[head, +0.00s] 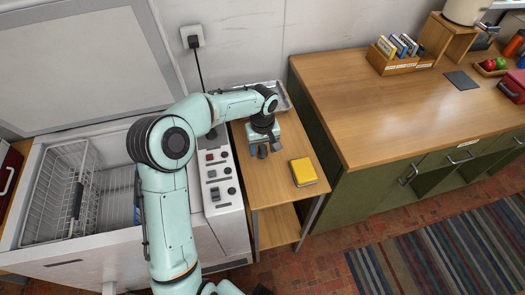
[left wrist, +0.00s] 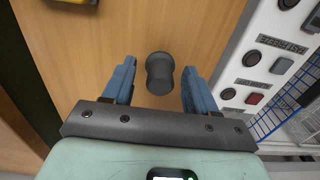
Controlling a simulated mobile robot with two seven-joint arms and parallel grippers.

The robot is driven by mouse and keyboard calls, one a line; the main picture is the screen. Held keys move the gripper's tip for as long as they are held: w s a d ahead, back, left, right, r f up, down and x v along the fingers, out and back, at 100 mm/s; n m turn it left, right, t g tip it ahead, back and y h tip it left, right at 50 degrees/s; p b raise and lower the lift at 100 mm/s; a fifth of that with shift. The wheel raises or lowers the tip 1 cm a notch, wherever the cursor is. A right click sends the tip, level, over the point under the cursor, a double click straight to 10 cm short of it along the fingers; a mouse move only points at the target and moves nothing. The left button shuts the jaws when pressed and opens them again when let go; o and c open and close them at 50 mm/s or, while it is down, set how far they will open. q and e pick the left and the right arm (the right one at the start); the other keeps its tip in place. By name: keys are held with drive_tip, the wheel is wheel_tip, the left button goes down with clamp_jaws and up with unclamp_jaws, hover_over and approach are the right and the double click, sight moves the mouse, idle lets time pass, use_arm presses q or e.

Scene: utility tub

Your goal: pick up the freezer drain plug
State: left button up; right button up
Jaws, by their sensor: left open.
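A dark grey knobbed plug (left wrist: 160,73), which looks like the freezer drain plug, is on the wooden side table in the left wrist view. My left gripper (left wrist: 160,85) is open, with its blue fingers on either side of the plug and gaps on both sides. In the head view my left gripper (head: 262,151) points down over the small wooden side table (head: 268,190). The plug cannot be made out there, hidden by the gripper. My right gripper cannot be seen.
The open white chest freezer with a wire basket (head: 55,195) stands left of the table. Its control panel (head: 222,183) has knobs and switches. A yellow block (head: 303,171) lies right of the gripper, and a metal tray (head: 283,96) behind. A green cabinet (head: 375,190) stands right.

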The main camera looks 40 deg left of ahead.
use_arm(q)
clamp_jaws()
